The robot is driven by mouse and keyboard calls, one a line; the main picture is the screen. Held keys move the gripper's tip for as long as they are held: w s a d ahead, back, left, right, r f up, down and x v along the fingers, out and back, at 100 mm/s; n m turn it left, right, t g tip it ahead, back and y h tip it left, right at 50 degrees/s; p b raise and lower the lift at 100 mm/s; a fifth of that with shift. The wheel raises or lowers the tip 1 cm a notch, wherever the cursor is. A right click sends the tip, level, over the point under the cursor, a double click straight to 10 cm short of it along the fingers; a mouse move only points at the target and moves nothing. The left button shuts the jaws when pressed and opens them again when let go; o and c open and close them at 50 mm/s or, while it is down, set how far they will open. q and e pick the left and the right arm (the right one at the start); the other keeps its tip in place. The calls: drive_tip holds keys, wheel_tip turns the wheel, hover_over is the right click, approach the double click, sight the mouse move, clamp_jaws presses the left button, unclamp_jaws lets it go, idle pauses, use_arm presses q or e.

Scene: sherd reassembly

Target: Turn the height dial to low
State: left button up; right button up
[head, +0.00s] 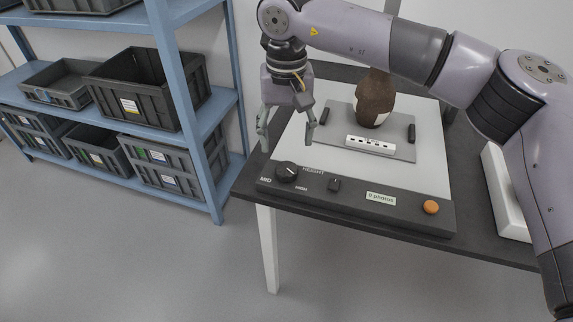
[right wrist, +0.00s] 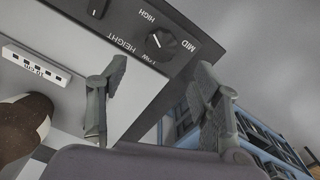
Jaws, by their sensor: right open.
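The height dial (head: 286,171) is a round black knob at the left end of the dark control panel (head: 340,200). It also shows in the right wrist view (right wrist: 160,41), with the words LOW, MID and HIGH around it. A short white mark shows on the knob, but I cannot tell surely which word it points to. My right gripper (head: 286,137) is open and empty, its fingers pointing down above and behind the dial, apart from it. In the right wrist view the dial lies beyond the open fingers (right wrist: 160,80). My left gripper is not in view.
A small black switch (head: 334,184), a label (head: 381,198) and an orange button (head: 431,207) are on the same panel. A brown vessel (head: 375,98) stands on a grey plate behind, with a marked white scale bar (head: 370,145). A blue shelf (head: 190,100) with grey crates stands left.

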sight(286, 168)
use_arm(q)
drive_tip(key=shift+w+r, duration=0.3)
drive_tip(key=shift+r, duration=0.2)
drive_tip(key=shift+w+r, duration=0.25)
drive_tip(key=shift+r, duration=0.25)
use_arm(e)
wheel_tip(286, 168, down, 8)
drive_tip(key=shift+f, duration=0.1)
drive_tip(key=c, duration=1.2)
drive_tip(key=shift+o, duration=0.2)
